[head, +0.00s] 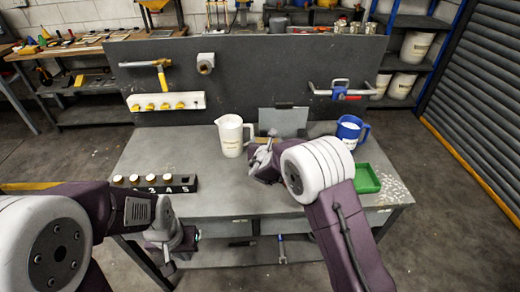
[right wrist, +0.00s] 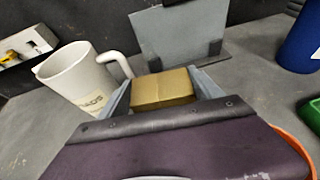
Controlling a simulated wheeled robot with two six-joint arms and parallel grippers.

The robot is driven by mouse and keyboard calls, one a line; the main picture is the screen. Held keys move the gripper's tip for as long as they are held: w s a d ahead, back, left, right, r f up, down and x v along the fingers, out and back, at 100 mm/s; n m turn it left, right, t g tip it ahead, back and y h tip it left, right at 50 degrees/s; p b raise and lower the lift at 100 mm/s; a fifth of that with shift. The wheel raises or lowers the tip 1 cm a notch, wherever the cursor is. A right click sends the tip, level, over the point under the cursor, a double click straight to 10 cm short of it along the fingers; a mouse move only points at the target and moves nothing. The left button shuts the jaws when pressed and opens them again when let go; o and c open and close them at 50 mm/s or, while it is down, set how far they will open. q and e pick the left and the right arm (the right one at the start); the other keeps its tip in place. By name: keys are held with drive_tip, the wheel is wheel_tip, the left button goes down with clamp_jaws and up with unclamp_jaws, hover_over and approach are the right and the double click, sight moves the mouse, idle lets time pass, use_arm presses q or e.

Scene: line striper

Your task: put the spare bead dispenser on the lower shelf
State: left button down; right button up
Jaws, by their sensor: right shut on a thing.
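My right gripper (head: 262,157) is over the middle of the workbench (head: 215,185). In the right wrist view its fingers (right wrist: 165,88) are shut on a tan block-shaped thing (right wrist: 162,88); I cannot tell if this is the spare bead dispenser. A white jug (head: 230,136) with lettering stands left of the right gripper, and shows in the wrist view (right wrist: 80,80). The lower shelf (head: 215,256) lies under the bench. My left gripper (head: 168,248) is by the bench's front left edge; its jaw opening is unclear.
A blue jug (head: 350,132) and green tray (head: 366,178) are at the right. A grey plate (head: 283,121) stands at the back. A wrench (head: 281,249) is below the bench's front edge.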

drive_tip(key=shift+w+a+f, duration=0.3)
drive_tip(key=shift+a, duration=0.25)
drive_tip(key=shift+w+a+f, duration=0.25)
drive_tip(key=shift+w+a, duration=0.05)
drive_tip(key=shift+a, duration=0.2)
drive_tip(key=shift+w+f, duration=0.1)
drive_tip(key=shift+f, duration=1.95)
drive_tip(key=shift+f, duration=0.1)
drive_tip(key=o, duration=2.1)
